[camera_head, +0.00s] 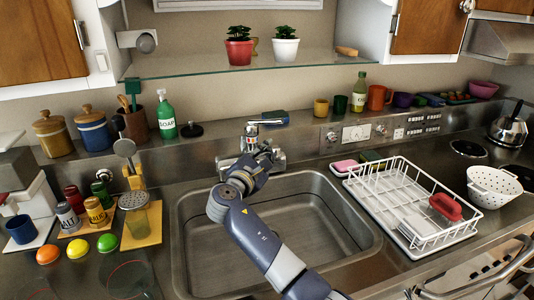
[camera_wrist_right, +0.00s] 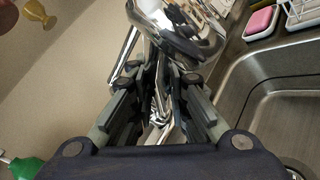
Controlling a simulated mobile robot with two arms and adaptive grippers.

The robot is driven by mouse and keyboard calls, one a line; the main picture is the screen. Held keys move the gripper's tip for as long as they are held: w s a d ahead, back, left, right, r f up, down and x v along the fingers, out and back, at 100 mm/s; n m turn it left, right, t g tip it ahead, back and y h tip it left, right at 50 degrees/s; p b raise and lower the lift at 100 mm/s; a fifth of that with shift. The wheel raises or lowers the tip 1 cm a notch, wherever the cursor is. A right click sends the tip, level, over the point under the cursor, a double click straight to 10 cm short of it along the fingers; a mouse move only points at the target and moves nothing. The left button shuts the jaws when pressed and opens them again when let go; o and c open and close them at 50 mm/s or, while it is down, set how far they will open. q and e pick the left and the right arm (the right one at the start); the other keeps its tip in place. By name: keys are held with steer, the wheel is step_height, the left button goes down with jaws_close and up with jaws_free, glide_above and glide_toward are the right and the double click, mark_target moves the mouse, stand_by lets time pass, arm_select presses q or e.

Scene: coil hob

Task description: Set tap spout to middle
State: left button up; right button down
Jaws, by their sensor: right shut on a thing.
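The chrome tap (camera_head: 279,157) stands at the back edge of the steel sink (camera_head: 325,215). Its upper part shows just above my gripper in the head view, and the gripper hides much of the rest. My right gripper (camera_head: 258,160) reaches over the sink to the tap. In the right wrist view, my right gripper (camera_wrist_right: 162,85) has its fingers close together around a chrome part of the tap (camera_wrist_right: 180,30). Which way the spout points is hard to tell. My left gripper is not in view.
A white dish rack (camera_head: 400,205) stands right of the sink, with a pink sponge (camera_head: 345,166) behind it. A green soap bottle (camera_head: 165,115) stands on the back ledge to the left. A glass shelf (camera_head: 240,64) hangs above the tap. The sink basin is empty.

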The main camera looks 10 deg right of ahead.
steer(key=c, duration=1.5)
jaws_free()
steer(key=shift+d+f, duration=0.1)
steer(key=shift+c, duration=0.2)
steer(key=v, duration=1.2)
